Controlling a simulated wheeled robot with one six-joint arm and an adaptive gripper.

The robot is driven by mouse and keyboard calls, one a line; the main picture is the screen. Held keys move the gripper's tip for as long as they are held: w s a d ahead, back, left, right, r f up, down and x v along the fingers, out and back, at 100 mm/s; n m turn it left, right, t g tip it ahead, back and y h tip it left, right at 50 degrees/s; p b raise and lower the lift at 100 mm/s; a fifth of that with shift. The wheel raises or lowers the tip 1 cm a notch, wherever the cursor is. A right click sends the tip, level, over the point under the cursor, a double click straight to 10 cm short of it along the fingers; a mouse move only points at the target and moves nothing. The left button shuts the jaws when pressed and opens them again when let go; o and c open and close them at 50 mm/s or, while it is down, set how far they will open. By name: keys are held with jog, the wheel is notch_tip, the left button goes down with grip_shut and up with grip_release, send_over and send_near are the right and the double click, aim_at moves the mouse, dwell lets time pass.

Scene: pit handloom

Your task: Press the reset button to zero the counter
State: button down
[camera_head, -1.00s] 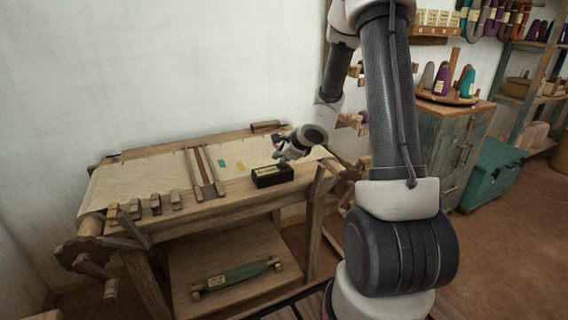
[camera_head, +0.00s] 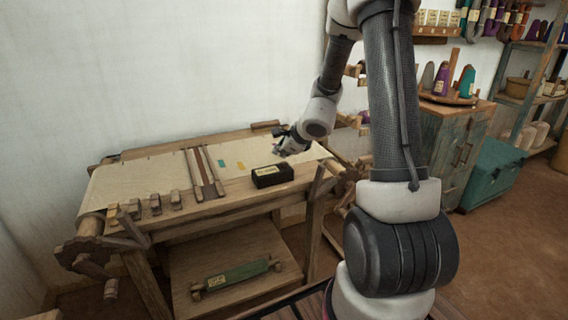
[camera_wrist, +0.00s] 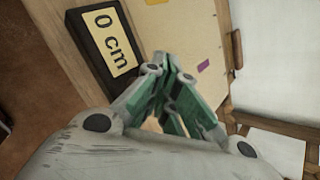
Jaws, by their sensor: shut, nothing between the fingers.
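The counter is a small black box (camera_head: 272,176) at the front edge of the loom's wooden top. In the wrist view its pale display (camera_wrist: 109,38) reads "0 cm". My gripper (camera_head: 280,148) is just behind and above the box in the head view, apart from it as far as I can see. In the wrist view my gripper (camera_wrist: 166,58) has its green-padded fingers together, empty, beside the counter's end. I cannot make out the reset button in either view.
Cream cloth (camera_head: 135,181) covers the loom top, with a green and a yellow patch near the counter. Several small wooden blocks (camera_head: 156,204) stand along the front left edge. A green shuttle (camera_head: 237,273) lies on the lower shelf. A wooden cabinet (camera_head: 450,150) stands at the right.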

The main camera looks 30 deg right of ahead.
aim_at(282, 163)
jog(key=shift+r, duration=2.5)
